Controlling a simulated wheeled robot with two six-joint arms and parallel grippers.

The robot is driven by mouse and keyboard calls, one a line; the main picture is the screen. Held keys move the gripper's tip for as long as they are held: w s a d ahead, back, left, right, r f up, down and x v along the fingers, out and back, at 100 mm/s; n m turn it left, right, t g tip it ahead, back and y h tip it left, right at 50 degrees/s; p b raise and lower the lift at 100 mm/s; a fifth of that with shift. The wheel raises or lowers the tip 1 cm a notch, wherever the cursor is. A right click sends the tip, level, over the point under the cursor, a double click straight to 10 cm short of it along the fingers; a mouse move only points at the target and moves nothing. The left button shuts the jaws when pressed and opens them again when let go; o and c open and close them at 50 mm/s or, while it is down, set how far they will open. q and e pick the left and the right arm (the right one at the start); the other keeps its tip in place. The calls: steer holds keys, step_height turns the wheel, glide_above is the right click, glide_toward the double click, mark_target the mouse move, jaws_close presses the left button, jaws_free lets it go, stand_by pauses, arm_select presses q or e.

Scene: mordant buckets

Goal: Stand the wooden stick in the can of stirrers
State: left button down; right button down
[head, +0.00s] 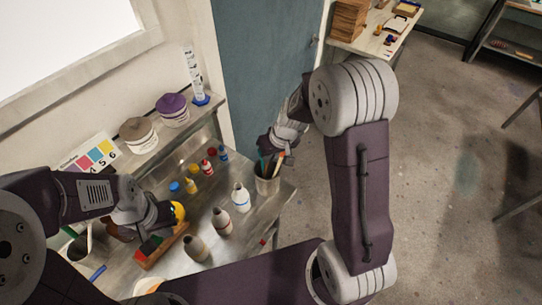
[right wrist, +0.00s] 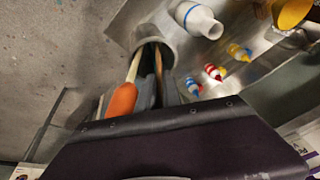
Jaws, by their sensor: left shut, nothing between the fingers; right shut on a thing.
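The can of stirrers (head: 267,186) stands on the metal table near its right edge, with several stirrers poking out, one with an orange end (head: 281,158). In the right wrist view the can (right wrist: 172,22) is seen mouth-on, with an orange-handled stirrer (right wrist: 123,98) at its left side. My right gripper (head: 268,146) is just above the can. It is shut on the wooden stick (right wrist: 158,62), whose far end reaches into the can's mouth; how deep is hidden. My left gripper (head: 168,214) is shut and empty beside a yellow round thing (head: 179,210).
Small coloured bottles (head: 207,167) stand behind. A wooden block with coloured pieces (head: 160,250) is by my left gripper. Lidded buckets (head: 173,110) are on the shelf.

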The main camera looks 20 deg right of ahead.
steer(key=shift+f, duration=0.15)
steer(key=c, duration=1.4)
jaws_free()
steer(key=shift+c, duration=0.2)
steer(key=b+v, duration=0.1)
steer(key=v, duration=0.8)
